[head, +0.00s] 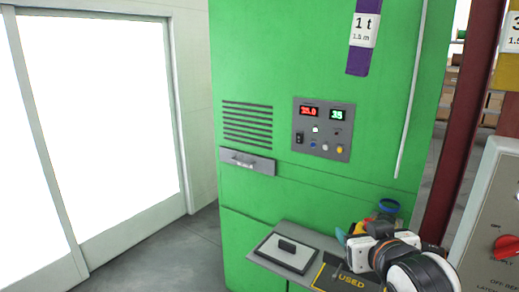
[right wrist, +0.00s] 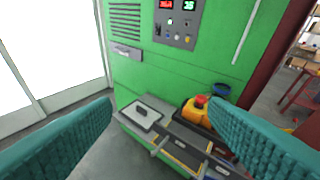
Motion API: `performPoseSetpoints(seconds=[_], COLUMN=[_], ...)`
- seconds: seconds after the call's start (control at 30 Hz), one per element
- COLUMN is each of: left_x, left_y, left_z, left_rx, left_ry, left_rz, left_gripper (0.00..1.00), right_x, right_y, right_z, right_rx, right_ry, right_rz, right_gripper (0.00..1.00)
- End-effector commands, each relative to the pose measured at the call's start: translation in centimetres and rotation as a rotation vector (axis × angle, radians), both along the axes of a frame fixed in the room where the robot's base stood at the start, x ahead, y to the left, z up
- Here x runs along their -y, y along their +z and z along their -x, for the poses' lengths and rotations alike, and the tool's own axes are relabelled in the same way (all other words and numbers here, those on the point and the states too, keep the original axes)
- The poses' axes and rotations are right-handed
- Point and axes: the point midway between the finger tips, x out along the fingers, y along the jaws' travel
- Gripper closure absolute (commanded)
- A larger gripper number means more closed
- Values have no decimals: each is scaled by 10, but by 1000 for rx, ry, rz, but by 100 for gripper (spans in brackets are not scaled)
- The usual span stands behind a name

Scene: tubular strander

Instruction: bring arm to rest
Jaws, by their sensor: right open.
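My right gripper (head: 360,232) is at the lower right of the head view, in front of the green cabinet (head: 245,60). In the right wrist view my right gripper (right wrist: 161,108) shows two teal ribbed fingers wide apart, with nothing between them but the view of the cabinet and shelf beyond. My left gripper is in neither view. Part of the shelf's right end is hidden behind my right arm in the head view.
A grey shelf (head: 263,260) holds a black-handled plate (head: 300,257) and a "USED" tray (head: 347,281). An orange container (right wrist: 196,116) with a red cap and a blue ring (right wrist: 221,90) stand there. A control panel (head: 323,129) and grey box (head: 497,215) are nearby. Floor at left is clear.

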Motion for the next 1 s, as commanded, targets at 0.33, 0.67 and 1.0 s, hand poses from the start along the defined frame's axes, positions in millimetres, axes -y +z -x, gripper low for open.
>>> performPoseSetpoints(seconds=[0.33, 0.67, 1.0], left_x=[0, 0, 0], left_y=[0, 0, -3], left_z=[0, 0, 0], left_rx=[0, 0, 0], left_ry=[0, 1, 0], left_rz=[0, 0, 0], left_gripper=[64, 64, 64], right_x=[1, 4, 5], right_y=[-207, -294, -356], right_z=[108, 218, 265], right_rx=[-488, -785, -935], right_ry=[38, 62, 76], right_rz=[20, 31, 38], right_gripper=[31, 31, 31])
